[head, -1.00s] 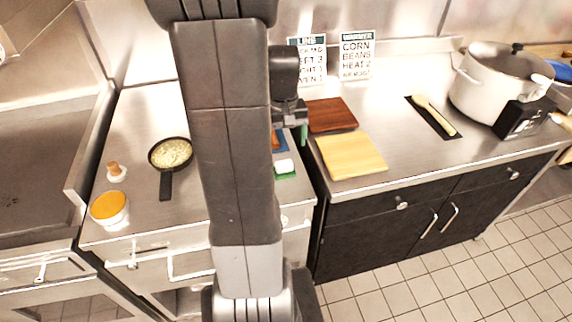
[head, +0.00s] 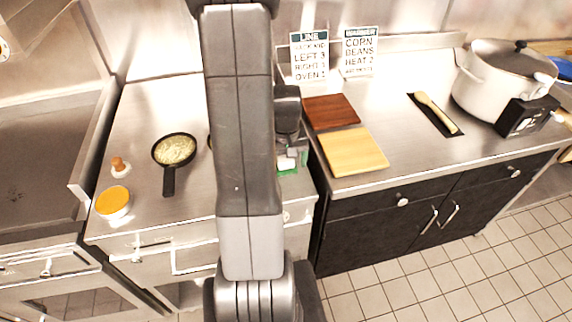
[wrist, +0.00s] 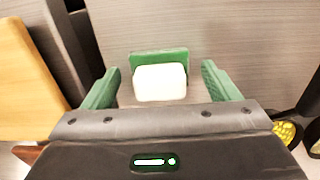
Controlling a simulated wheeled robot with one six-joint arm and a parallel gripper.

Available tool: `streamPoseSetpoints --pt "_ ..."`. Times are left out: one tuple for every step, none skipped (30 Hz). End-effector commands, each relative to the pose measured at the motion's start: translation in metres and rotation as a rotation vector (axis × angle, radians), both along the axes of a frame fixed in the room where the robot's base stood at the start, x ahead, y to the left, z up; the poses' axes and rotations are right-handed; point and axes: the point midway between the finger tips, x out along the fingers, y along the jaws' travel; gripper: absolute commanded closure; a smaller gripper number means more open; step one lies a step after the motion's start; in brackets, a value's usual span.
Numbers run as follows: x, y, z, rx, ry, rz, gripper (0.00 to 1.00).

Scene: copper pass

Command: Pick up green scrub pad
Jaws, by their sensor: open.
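The green scrub pad (wrist: 160,56) lies flat on the steel counter, with a white block (wrist: 160,82) in front of it or on it in the wrist view. In the head view the pad (head: 289,172) shows only partly beside my arm, with the white block (head: 287,163) over it. My gripper (wrist: 163,82) is open. Its green fingers stand on either side of the white block and pad in the wrist view, with gaps on both sides. In the head view my arm hides most of the gripper.
A yellow cutting board (head: 352,152) and a brown board (head: 331,111) lie right of the pad. A pan of food (head: 174,150), an orange-topped tub (head: 113,202) and a small shaker (head: 119,166) stand to the left. A large pot (head: 497,85) is at far right.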

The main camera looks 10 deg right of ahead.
Motion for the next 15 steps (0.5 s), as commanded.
streamPoseSetpoints --pt "0.0000 0.0000 0.0000 0.000 0.000 0.000 0.18" --pt "0.0000 0.0000 0.0001 0.000 0.000 0.000 0.18" --pt "0.0001 0.0000 0.0001 0.000 0.000 0.000 0.18" --pt "0.0001 0.0000 0.0001 0.000 0.000 0.000 0.24" --pt "0.0001 0.0000 0.0002 0.000 0.000 0.000 0.30" --pt "0.0001 0.0000 0.0002 0.000 0.000 0.000 0.38" --pt "0.0001 0.0000 0.0002 0.000 0.000 0.000 0.44" --pt "0.0001 0.0000 0.0003 0.000 0.000 0.000 0.50" --pt "0.0001 0.0000 0.0003 0.000 0.000 0.000 0.57" --pt "0.0001 0.0000 0.0003 0.000 0.000 0.000 0.63" --pt "0.0001 0.0000 0.0003 0.000 0.000 0.000 0.67" --pt "0.0001 0.0000 0.0004 0.000 0.000 0.000 0.67" --pt "0.0002 0.0000 0.0004 0.000 0.000 0.000 0.67" --pt "0.0001 0.0000 0.0004 0.000 0.000 0.000 0.67" --pt "0.0002 0.0000 0.0004 0.000 0.000 0.000 0.67"
